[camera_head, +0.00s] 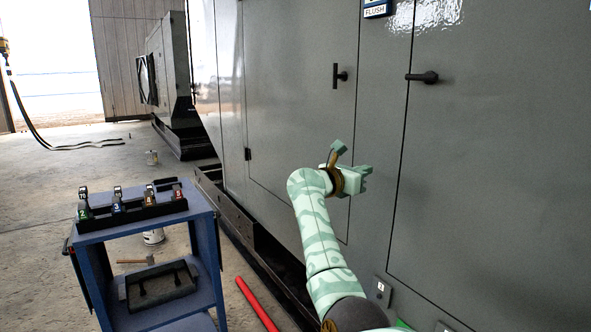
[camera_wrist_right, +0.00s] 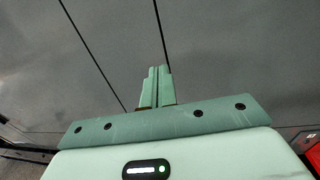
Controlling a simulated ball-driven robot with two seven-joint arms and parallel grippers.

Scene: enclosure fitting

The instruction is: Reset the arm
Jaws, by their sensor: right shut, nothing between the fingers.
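My right arm (camera_head: 318,235) reaches up from the bottom of the head view, in front of the large grey enclosure (camera_head: 480,180). My right gripper (camera_head: 366,172) is at its end, near the lower part of the enclosure doors. In the right wrist view the gripper's two fingers (camera_wrist_right: 155,86) lie side by side, shut with nothing between them. Grey panels with dark seams fill the view beyond them. Whether the fingertips touch the panel, I cannot tell. My left gripper is not in view.
Door handles (camera_head: 341,76) and (camera_head: 422,77) stick out above the gripper. A blue cart (camera_head: 140,228) with several numbered tools (camera_head: 118,199) on top stands at the left. A red bar (camera_head: 257,304) lies on the floor beside it. Open concrete floor (camera_head: 60,190) lies behind the cart.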

